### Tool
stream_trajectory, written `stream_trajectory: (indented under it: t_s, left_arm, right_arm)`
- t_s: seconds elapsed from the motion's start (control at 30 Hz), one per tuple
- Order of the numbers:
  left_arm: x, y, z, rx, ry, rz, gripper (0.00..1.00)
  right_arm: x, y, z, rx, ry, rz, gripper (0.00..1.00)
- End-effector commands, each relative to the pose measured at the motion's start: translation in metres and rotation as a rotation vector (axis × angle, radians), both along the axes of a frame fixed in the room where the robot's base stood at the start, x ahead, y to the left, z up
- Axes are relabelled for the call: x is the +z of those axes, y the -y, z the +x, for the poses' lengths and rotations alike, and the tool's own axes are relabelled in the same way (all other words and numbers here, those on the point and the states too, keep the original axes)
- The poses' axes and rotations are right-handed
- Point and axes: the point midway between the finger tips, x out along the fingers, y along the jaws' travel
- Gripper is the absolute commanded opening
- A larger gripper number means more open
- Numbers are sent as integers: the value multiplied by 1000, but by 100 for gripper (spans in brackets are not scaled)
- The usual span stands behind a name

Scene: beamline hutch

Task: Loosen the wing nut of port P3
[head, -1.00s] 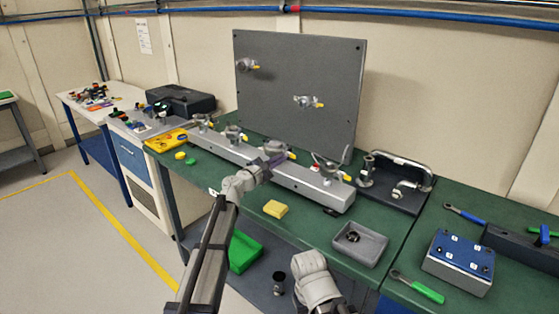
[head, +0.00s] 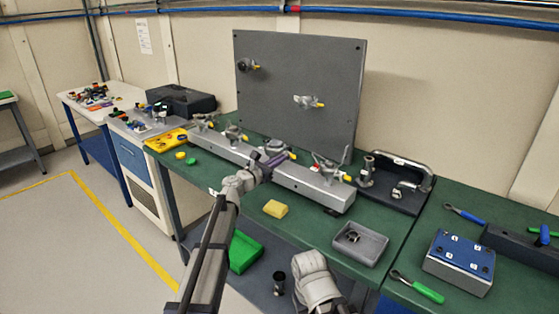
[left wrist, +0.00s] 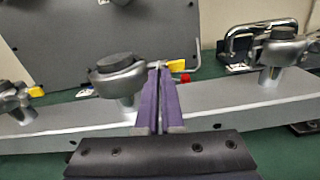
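A grey metal manifold beam (head: 318,190) lies along the bench with a row of clamped ports, each with a yellow tag. My left gripper (head: 272,161) is at the third port from the left (head: 276,148). In the left wrist view that port's grey clamp with its dark cap (left wrist: 118,67) stands left of the purple fingers (left wrist: 158,72). The fingers are close together with a thin gap, their tips at the clamp's wing nut beside the yellow tag (left wrist: 178,66). The fingers mostly hide the nut. Port labels are unreadable.
A grey upright panel (head: 300,65) with two clamps stands behind the beam. A yellow sponge (head: 275,208) and a grey tray (head: 360,243) lie in front. A dark plate (head: 405,200) with a curved pipe is to the right. Bare green bench surrounds the sponge.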

Motion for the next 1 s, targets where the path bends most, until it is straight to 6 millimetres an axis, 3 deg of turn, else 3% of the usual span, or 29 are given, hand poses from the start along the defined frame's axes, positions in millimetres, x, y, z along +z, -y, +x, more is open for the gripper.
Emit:
stream_trajectory:
  t_s: [0.43,0.5,0.7,1.0]
  left_arm:
    - [1,1,2,1,-4,-8,0]
    - [1,0,2,1,-4,-8,12]
    - [0,0,2,1,-4,-7,34]
    - [0,0,2,2,-4,-6,35]
  right_arm:
    - [0,0,0,0,0,0,50]
    - [0,0,0,0,0,0,50]
    - [0,0,0,0,0,0,50]
    - [0,0,0,0,0,0,50]
